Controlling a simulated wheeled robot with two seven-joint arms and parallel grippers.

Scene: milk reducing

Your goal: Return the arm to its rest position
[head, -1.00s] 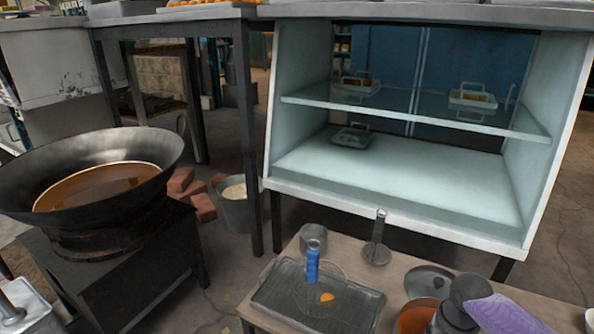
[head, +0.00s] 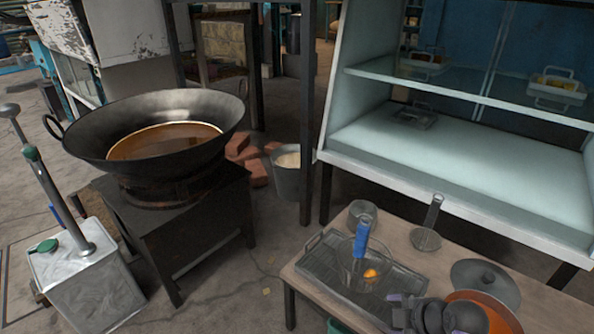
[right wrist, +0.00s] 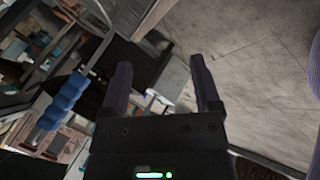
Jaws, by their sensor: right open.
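My right arm shows as dark grey links with a bit of purple at the bottom edge of the head view, over the front right of the low table (head: 405,258). In the right wrist view my right gripper (right wrist: 163,85) has its two dark fingers apart, with nothing between them. A blue-handled strainer (head: 361,240) rests at the metal tray (head: 325,262), with a small orange piece (head: 371,273) by it. The blue handle (right wrist: 65,105) also shows left of the fingers in the right wrist view, apart from them. My left gripper is not in view.
A large wok (head: 90,135) of brown liquid sits on a dark stove stand at left. A metal can (head: 80,285) with a pump stands at front left. A glass-shelved cabinet (head: 440,165) stands behind the table.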

